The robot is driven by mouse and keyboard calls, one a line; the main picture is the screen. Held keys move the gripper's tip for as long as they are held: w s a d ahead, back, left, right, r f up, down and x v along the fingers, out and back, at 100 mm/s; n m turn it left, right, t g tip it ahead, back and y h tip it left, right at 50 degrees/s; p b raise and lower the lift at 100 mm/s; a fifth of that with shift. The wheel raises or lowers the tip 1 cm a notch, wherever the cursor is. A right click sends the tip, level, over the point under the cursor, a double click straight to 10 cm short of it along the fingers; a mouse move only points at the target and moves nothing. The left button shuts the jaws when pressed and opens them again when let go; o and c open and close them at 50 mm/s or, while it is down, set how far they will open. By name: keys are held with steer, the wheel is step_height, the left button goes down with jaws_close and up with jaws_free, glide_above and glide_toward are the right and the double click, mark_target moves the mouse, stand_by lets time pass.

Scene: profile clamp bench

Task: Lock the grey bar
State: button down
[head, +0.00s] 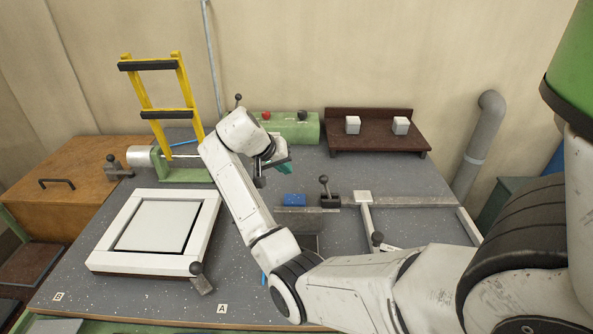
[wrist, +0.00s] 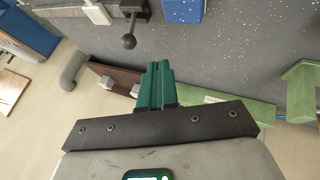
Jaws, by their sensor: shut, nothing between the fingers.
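A flat grey bar (head: 415,201) runs left to right on the right half of the bench. A dark clamp with an upright ball-knob lever (head: 324,187) sits at its left part; a similar dark clamp and knob (wrist: 128,25) shows upside down in the wrist view. I cannot tell whether that clamp is tight. My gripper (head: 283,166) is above the bench, left of and behind this clamp, apart from it. Its teal fingers (wrist: 156,83) are together with nothing between them. My forearm hides part of the bench middle.
A blue block (head: 294,200) lies left of the clamp. A white frame (head: 105,239) with a panel lies at left, with a knob clamp (head: 199,279) at its corner. A yellow rack (head: 148,116), green box (head: 300,127) and brown shelf (head: 373,141) stand behind.

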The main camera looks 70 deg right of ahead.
mark_target(326, 188)
steer(key=p+x, duration=0.1)
steer(key=x, duration=0.3)
steer(key=p+x, duration=0.1)
steer(key=x, duration=0.4)
steer(key=shift+s+d, duration=0.1)
steer(key=shift+s, duration=0.15)
steer(key=shift+s+d+p, duration=0.35)
steer(key=shift+s, duration=0.45)
steer(key=shift+s+d+p, duration=0.35)
steer(key=shift+s, duration=0.45)
steer(key=shift+s+d+b, duration=0.1)
steer(key=shift+d+b, duration=0.1)
steer(key=shift+b, duration=0.15)
